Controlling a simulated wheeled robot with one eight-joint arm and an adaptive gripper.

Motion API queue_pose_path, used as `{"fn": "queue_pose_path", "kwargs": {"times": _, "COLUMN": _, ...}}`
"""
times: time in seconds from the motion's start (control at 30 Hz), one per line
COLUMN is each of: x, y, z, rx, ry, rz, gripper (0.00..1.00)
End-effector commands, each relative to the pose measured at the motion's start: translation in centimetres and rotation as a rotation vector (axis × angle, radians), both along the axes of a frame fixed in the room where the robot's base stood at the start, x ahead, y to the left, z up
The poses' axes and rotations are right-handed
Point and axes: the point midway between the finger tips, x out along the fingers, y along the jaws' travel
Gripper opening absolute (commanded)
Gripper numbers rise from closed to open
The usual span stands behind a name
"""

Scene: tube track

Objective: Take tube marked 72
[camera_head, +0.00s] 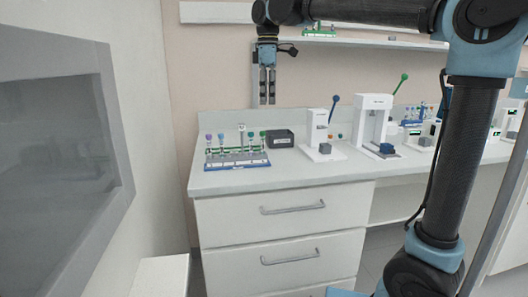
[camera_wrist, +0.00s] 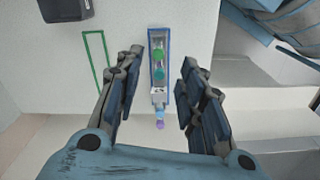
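A blue-and-white rack (camera_head: 237,164) stands near the left end of the bench, holding several upright tubes with purple, blue and green caps. The number 72 is not readable on any tube. My gripper (camera_head: 267,100) points down, high above the bench, just right of the rack in the head view. In the wrist view my gripper (camera_wrist: 160,72) is open and empty, with its fingers apart. A narrow blue rack (camera_wrist: 152,36) with green caps and a purple cap (camera_wrist: 160,124) shows between the fingers, well below them.
A black box (camera_head: 280,139) sits right of the rack; its corner shows in the wrist view (camera_wrist: 65,9). White devices with levers (camera_head: 318,135) (camera_head: 373,125) stand further right. A shelf (camera_head: 345,42) runs along the wall behind.

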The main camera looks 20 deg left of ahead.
Motion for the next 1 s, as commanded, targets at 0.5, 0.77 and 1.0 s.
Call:
{"fn": "queue_pose_path", "kwargs": {"times": 0.5, "x": -0.4, "y": 1.0, "z": -6.2, "rx": -0.003, "ry": 0.002, "rz": 0.029, "gripper": 0.36}}
{"fn": "queue_pose_path", "kwargs": {"times": 0.77, "x": -0.3, "y": 1.0, "z": -10.3, "rx": -0.003, "ry": 0.002, "rz": 0.028, "gripper": 0.36}}
{"fn": "queue_pose_path", "kwargs": {"times": 1.0, "x": -0.3, "y": 1.0, "z": -11.9, "rx": -0.003, "ry": 0.002, "rz": 0.028, "gripper": 0.36}}
